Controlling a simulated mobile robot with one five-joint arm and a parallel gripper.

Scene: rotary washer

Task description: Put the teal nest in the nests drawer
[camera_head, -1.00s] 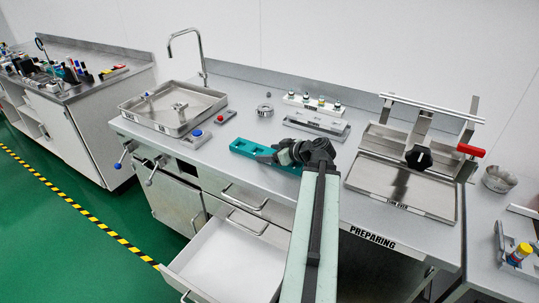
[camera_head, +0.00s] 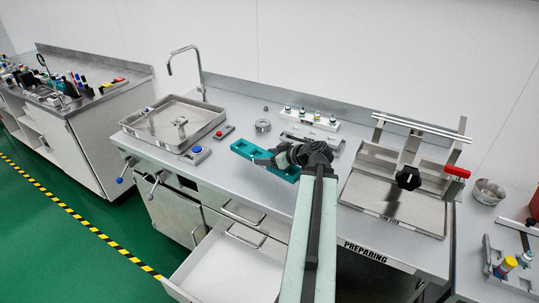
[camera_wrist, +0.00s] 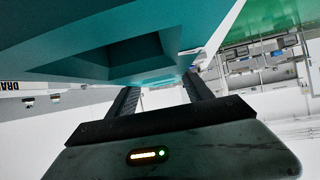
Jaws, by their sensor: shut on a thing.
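The teal nest (camera_head: 246,148) is a long block with square recesses. In the head view it is at my gripper (camera_head: 268,160), above the counter in front of the grey fixture. In the wrist view the teal nest (camera_wrist: 110,45) fills the top left, and the two fingers of my gripper (camera_wrist: 160,95) reach up to it. My gripper is shut on the nest. An open white drawer (camera_head: 222,268) stands out below the counter, lower left of the nest. It looks empty. My arm hides its right part, and its label is not readable.
The counter (camera_head: 222,172) holds a sink tray (camera_head: 172,122) on the left, blue (camera_head: 197,150) and red (camera_head: 218,134) buttons, a metal ring (camera_head: 263,126), a white rack of vials (camera_head: 310,118), and a press fixture (camera_head: 392,195) on the right. Drawer handles (camera_head: 243,213) protrude in front.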

